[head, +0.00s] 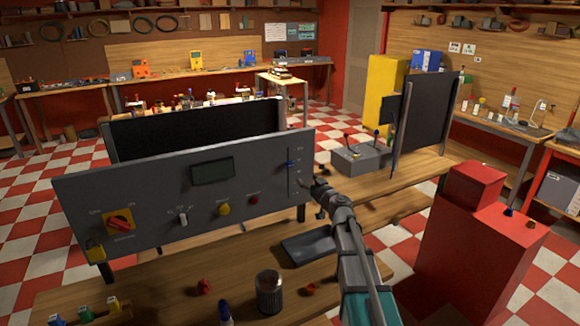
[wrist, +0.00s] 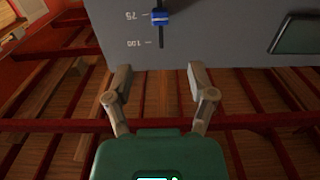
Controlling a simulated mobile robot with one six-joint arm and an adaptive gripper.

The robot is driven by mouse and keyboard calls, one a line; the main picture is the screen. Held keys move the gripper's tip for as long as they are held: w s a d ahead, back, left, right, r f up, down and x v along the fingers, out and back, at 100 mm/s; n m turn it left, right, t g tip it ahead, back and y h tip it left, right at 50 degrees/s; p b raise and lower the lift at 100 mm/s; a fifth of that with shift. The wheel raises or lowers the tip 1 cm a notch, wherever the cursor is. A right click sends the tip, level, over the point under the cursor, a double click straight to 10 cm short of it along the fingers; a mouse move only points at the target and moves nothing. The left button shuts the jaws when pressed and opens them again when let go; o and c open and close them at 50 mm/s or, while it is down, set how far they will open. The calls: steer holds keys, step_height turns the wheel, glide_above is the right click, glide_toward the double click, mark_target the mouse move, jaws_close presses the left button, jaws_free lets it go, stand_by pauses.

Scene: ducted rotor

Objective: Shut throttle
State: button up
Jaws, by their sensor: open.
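The throttle is a slider with a blue knob (head: 290,163) in a vertical slot at the right end of the grey control panel (head: 140,205). The knob sits in the upper part of the slot. The wrist view appears upside down relative to the panel; there the blue knob (wrist: 160,17) is at the 75 mark, with the 100 mark at the slot's near end. My gripper (wrist: 158,72) is open and empty, its fingers spread on either side of the slot's line, apart from the knob. In the head view my gripper (head: 309,182) is just right of the slider, close to the panel.
The panel also has a display (head: 212,171), a red-and-yellow rotary switch (head: 119,222), a yellow button (head: 223,209) and a red button (head: 254,199). A metal can (head: 269,292) stands on the bench in front. A red cabinet (head: 470,240) stands at right.

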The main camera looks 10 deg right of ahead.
mark_target(291, 166)
steer(key=x, duration=1.3)
steer(key=shift+s, duration=0.1)
jaws_close()
steer(key=shift+a, duration=0.15)
steer(key=shift+f, duration=0.2)
